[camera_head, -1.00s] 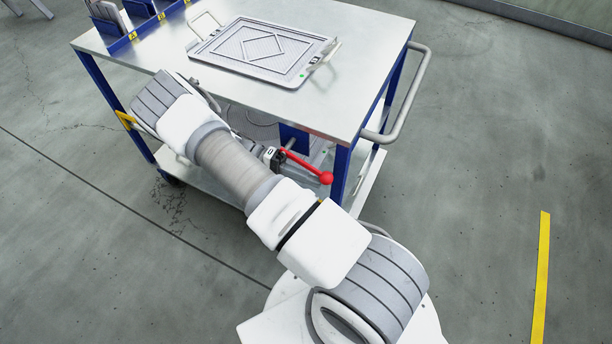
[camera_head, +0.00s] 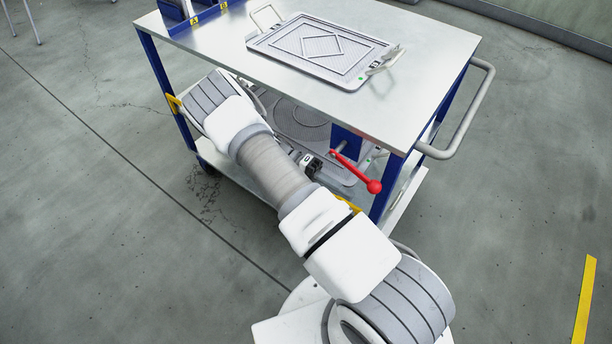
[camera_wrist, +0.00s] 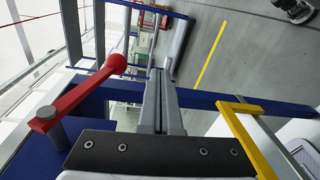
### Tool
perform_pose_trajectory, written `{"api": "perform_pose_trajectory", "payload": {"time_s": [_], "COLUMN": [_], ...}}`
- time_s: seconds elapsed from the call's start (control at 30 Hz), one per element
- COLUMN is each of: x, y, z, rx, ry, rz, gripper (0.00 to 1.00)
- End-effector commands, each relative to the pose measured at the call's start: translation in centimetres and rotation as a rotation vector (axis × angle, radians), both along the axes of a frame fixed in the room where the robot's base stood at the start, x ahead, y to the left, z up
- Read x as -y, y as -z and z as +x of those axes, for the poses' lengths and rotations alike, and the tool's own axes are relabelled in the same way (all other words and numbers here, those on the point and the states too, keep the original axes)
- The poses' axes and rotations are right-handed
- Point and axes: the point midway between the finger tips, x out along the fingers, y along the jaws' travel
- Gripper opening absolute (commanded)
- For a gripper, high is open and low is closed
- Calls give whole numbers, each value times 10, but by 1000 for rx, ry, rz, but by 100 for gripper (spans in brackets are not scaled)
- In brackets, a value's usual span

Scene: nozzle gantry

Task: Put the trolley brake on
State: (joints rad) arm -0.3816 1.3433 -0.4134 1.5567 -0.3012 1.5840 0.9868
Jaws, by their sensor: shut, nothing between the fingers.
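The trolley (camera_head: 425,65) has a pale metal top on blue legs. A red brake lever (camera_head: 353,170) with a ball end (camera_head: 374,187) sticks out below the top, slanting down to the right. In the wrist view the lever (camera_wrist: 78,97) runs from its post up to the red ball (camera_wrist: 116,63), left of my gripper. My gripper (camera_wrist: 160,80) is shut and empty, its grey fingers to the right of the ball with a visible gap in the picture. Depth between them is hard to judge. In the head view my forearm hides much of the space under the top.
A grey tray (camera_head: 318,50) with handles lies on the trolley top. A push handle (camera_head: 478,115) sticks out at the right. In the wrist view a blue beam (camera_wrist: 205,99) and yellow bracket (camera_wrist: 247,135) are close to my gripper. The floor to the right is clear.

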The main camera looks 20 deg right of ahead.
Motion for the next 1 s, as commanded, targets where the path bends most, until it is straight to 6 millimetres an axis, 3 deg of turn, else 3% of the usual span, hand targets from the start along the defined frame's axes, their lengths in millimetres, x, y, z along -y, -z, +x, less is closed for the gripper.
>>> {"api": "perform_pose_trajectory", "payload": {"time_s": [0.2,0.5,1.0], "x": [-27,-50,-57], "y": [-3,-3,-4], "z": [35,66,74], "rx": [6,4,3], "ry": [-6,-3,-3], "rz": [2,2,2], "gripper": [0,0,0]}}
